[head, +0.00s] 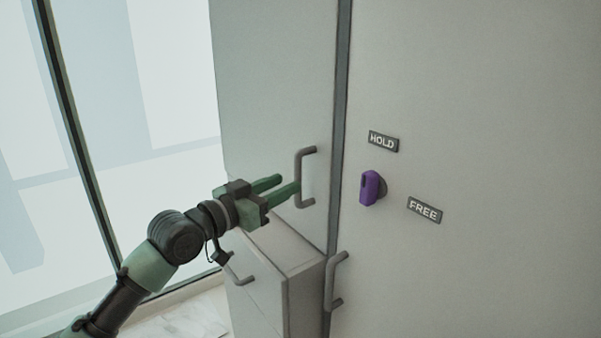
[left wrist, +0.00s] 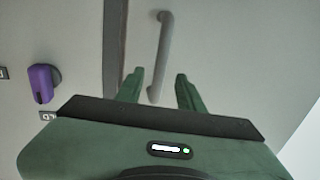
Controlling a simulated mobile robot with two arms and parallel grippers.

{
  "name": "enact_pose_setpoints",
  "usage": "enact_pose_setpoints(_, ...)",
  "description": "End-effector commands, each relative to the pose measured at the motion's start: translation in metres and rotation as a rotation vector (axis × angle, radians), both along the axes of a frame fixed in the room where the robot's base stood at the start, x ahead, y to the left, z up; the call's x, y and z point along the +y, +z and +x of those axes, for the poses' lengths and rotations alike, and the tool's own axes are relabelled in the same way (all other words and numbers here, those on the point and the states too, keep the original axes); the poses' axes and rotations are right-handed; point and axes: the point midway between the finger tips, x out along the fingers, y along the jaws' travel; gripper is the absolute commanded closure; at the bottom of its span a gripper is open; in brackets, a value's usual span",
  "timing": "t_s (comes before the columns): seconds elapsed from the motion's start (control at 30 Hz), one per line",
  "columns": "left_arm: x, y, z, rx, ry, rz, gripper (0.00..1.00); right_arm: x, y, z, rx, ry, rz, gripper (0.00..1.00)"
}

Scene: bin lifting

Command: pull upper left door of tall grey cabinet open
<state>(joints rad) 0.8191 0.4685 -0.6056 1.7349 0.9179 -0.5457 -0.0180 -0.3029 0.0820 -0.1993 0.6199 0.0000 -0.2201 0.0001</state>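The upper left door (head: 275,85) of the tall grey cabinet is a flat pale panel and looks shut. Its grey bar handle (head: 299,165) stands upright near the door's right edge. My left gripper (head: 289,182) is open at the lower half of this handle, with its green fingers pointing at the door. In the left wrist view the handle (left wrist: 162,50) runs between the two fingertips, with its lower end between the fingers. Contact cannot be told. My right gripper is in neither view.
A purple knob (head: 370,188) sits on the right panel (head: 480,100) between a HOLD label (head: 383,141) and a FREE label (head: 424,210). Another bar handle (head: 331,283) is lower down. A low pale unit (head: 306,298) stands below the left door. Glazing (head: 110,90) is at left.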

Motion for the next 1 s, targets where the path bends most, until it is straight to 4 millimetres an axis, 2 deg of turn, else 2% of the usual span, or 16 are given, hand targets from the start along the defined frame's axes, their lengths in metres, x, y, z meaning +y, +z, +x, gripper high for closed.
enact_pose_setpoints(0.13, -0.018, 0.004, 0.019, 0.001, -0.001, -0.002, 0.62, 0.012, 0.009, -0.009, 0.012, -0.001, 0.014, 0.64)
enact_pose_setpoints(0.3, -0.031, 0.002, 0.034, 0.001, 0.000, -0.003, 0.62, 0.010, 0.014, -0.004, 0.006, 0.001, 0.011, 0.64)
enact_pose_setpoints(0.67, -0.036, 0.000, 0.039, 0.000, 0.001, 0.000, 0.62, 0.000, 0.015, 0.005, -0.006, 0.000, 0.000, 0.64)
enact_pose_setpoints(0.77, -0.036, 0.000, 0.039, 0.000, 0.001, 0.000, 0.87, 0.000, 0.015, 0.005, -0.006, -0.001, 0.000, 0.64)
enact_pose_setpoints(0.8, -0.035, 0.000, 0.039, 0.000, 0.001, 0.000, 0.98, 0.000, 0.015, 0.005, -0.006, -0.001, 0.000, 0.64)
enact_pose_setpoints(1.0, -0.035, 0.000, 0.039, 0.000, 0.001, 0.000, 1.00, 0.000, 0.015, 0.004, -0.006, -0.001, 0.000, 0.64)
